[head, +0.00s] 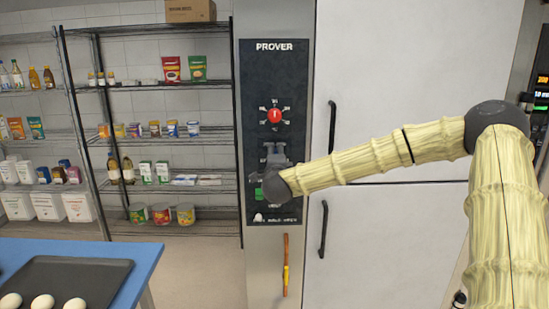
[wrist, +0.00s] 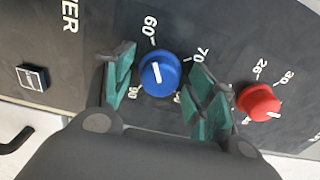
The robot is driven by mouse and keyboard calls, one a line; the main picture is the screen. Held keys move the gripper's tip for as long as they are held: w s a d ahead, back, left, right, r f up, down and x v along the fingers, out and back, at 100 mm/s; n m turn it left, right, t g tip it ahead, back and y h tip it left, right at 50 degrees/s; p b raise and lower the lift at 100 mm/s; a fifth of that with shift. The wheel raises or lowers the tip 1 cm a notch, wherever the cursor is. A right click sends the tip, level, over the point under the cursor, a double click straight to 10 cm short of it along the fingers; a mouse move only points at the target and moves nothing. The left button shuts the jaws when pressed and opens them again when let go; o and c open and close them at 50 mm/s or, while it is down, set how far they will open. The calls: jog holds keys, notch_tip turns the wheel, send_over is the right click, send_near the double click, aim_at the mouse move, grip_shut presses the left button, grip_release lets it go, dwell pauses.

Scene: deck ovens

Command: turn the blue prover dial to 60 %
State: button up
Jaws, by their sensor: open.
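The blue prover dial (wrist: 160,73) sits on the dark panel between my fingers in the wrist view. Its white mark lies roughly along the line toward the "60" label, which is above it in that view; I cannot read its exact setting. "70" is to its upper right. My gripper (wrist: 163,88) is open, with one green-padded finger on each side of the dial and a gap visible at the left; contact on the right is unclear. In the head view my gripper (head: 275,155) is at the prover panel (head: 253,85) and hides the blue dial.
A red dial (head: 274,115) is just above my gripper, and close to my right finger in the wrist view (wrist: 259,101). White doors with black handles (head: 332,127) are at the right. Shelves (head: 160,140) and a blue table (head: 145,265) with a tray are at the left.

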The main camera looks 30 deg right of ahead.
jog(key=v, duration=1.2)
jog(key=shift+d, duration=0.1)
jog(key=a+f+n+y, duration=0.3)
jog(key=a+f+n, duration=0.15)
jog(key=f, duration=0.35)
jog(key=a+f+n+y, duration=0.25)
jog(key=a+f, duration=0.25)
jog(key=f, duration=0.3)
jog(key=s+a+f+n+g+y, duration=0.1)
jog(key=s+a+f+n+g, duration=0.25)
jog(key=f, duration=0.55)
jog(key=s+a+f+n+g+y, duration=0.1)
jog(key=s+a+f+n+y, duration=0.2)
jog(key=s+f, duration=0.4)
jog(key=s+a+f+n+g, duration=0.25)
jog(key=s+a+f, duration=0.2)
jog(key=f, duration=0.55)
jog(key=s+a+f+n+g, duration=0.1)
jog(key=s+f+n+g, duration=0.1)
jog(key=s+f, duration=0.3)
jog(key=s+a+f+n+g, duration=0.1)
jog(key=s+f+n+g, duration=0.2)
jog(key=s, duration=1.1)
jog(key=s+f+n+g, duration=0.2)
jog(key=s+f+g, duration=0.1)
jog(key=s+f, duration=0.4)
jog(key=shift+s+a+f+n, duration=0.4)
jog(key=shift+s, duration=0.8)
jog(key=shift+d, duration=0.1)
